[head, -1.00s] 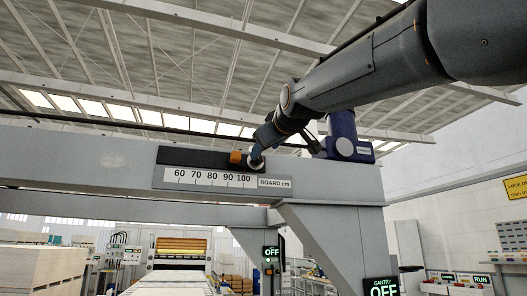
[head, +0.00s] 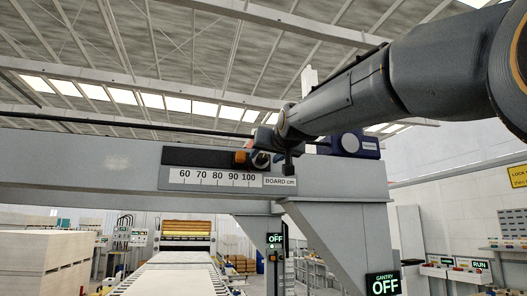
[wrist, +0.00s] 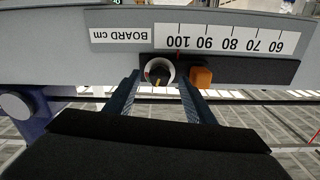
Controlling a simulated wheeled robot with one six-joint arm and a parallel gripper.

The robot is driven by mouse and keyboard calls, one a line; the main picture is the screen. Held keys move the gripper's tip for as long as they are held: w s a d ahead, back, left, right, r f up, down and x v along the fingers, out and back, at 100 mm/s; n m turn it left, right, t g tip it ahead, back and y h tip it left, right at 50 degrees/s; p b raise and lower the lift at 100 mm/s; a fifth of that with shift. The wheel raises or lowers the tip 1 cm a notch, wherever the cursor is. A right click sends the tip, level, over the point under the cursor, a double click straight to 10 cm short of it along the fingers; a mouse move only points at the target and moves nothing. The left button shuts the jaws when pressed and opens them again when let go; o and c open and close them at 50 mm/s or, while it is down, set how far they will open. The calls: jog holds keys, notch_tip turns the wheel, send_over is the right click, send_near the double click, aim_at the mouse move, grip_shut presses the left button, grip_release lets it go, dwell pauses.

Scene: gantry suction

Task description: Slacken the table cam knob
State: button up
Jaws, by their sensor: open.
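A round dark knob (wrist: 158,73) with a pale ring and a yellow mark sits on the black strip of the gantry beam, beside an orange block (wrist: 201,77). In the head view the knob (head: 261,160) is small, just right of the orange block (head: 240,157). My gripper (wrist: 159,82) is open and empty; in the wrist view its two dark fingers appear on either side of the knob. I cannot tell whether they reach around it or stop short. In the head view my gripper is mostly hidden by my wrist.
The wrist view is upside down. A white scale marked BOARD cm (head: 222,180) runs under the black strip. A blue unit (head: 355,145) stands on the beam to the right. A GANTRY OFF sign (head: 383,284) hangs below. Pale board stacks (head: 40,262) stand low left.

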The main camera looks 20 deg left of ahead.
jog(key=shift+p+x, duration=0.4)
jog(key=shift+x, duration=0.65)
jog(key=c, duration=1.1)
jog(key=shift+o, duration=0.2)
jog(key=shift+n+b, duration=0.4)
jog(key=shift+f+n+b, duration=0.1)
jog(key=shift+n+b, duration=0.35)
jog(key=shift+n, duration=0.25)
jog(key=shift+d+n+b, duration=0.1)
jog(key=shift+n+b, duration=0.85)
jog(key=shift+n, duration=1.25)
